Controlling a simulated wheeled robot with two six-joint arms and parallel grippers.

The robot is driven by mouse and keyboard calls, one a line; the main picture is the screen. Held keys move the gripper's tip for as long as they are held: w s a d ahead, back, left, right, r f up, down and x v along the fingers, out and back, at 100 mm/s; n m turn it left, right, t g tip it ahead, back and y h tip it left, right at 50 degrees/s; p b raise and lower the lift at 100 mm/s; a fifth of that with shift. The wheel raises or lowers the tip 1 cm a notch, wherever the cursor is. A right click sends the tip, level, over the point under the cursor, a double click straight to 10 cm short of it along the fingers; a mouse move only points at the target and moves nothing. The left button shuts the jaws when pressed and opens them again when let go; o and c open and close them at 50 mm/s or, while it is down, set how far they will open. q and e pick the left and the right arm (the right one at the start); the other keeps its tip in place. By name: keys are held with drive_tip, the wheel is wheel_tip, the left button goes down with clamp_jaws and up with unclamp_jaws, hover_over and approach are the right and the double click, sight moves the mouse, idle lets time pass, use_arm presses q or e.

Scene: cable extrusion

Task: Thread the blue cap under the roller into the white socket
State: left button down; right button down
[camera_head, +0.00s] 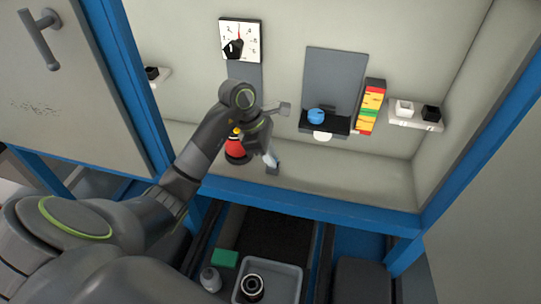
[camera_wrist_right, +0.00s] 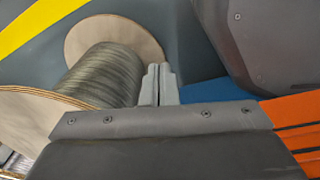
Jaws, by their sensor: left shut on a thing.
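A round blue cap (camera_head: 316,115) sits on a black ledge (camera_head: 340,124) at the foot of a grey panel on the back wall. A white rounded piece (camera_head: 322,136) shows just below the ledge; I cannot tell whether it is the roller. A white block with a dark hole (camera_head: 404,108), perhaps the socket, is on a wall bracket further right. My left gripper (camera_head: 271,162) is left of and below the cap, apart from it, shut on a small pale-blue thing. My right gripper (camera_wrist_right: 159,84) is shut, with nothing visible between its fingers.
A red piece with a yellow top (camera_head: 237,148) is partly hidden behind my left arm. A dial (camera_head: 240,40) hangs on the back wall. Blue frame posts edge the bay. A wire spool (camera_wrist_right: 105,75) is near my right gripper. The bay floor at right is clear.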

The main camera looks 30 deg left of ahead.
use_arm(q)
drive_tip(key=c, duration=1.3)
unclamp_jaws()
drive_tip(key=shift+o, duration=0.2)
drive_tip(key=p+v, duration=0.3)
drive_tip(key=v, duration=1.4)
drive_tip(key=shift+r, duration=0.25)
drive_tip(key=shift+s, duration=0.1)
drive_tip(key=o, duration=1.1)
drive_tip(key=shift+c, duration=0.2)
